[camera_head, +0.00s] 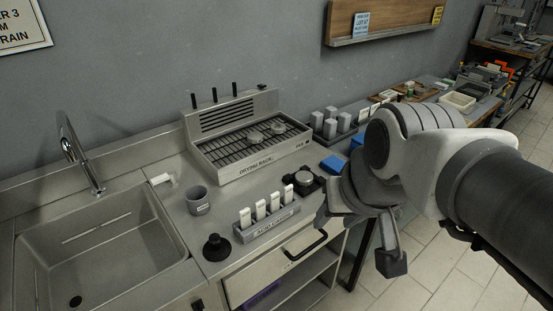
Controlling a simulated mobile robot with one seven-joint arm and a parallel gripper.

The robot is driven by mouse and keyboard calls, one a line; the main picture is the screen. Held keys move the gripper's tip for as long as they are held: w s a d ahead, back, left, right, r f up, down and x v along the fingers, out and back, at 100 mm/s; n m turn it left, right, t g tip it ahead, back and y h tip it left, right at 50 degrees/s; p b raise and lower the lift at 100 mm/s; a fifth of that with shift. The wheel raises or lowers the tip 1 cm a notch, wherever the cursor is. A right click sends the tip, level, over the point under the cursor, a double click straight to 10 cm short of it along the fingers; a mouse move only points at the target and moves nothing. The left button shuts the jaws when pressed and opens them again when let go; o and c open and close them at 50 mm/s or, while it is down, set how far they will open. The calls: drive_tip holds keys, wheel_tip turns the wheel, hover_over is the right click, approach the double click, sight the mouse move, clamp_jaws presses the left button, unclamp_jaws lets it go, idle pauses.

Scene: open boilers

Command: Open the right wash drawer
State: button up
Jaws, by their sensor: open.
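The drawer (268,279) is a light metal front under the counter, right of the sink, and it looks shut. Its black bar handle (308,247) runs along the upper part of the front. My gripper (357,246) is at the right of the view, with its fingers spread and nothing between them. In the picture it is just right of the handle and apart from it; the exact depth gap is hard to tell. The arm hides part of the space behind the gripper.
On the counter above the drawer stand a labelled rack of white-topped items (266,222), a black knob-like object (216,247), a grey cup (198,201) and a drying rack (247,146). The sink (90,245) is left. An open shelf lies below the drawer; tiled floor (440,270) is clear at right.

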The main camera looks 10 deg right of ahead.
drive_tip(key=w+d+f+m+g+b, duration=0.1)
drive_tip(key=w+d+f+m+g, duration=0.1)
drive_tip(key=w+f+m, duration=0.6)
drive_tip(key=m+g+y+b, duration=0.1)
drive_tip(key=m+b, duration=0.1)
drive_tip(key=m, duration=0.1)
approach(313, 246)
drive_tip(key=b+x, duration=0.2)
drive_tip(key=x, duration=0.6)
drive_tip(key=shift+w+b, duration=0.1)
drive_tip(key=shift+b, duration=0.3)
clamp_jaws()
idle(0.4)
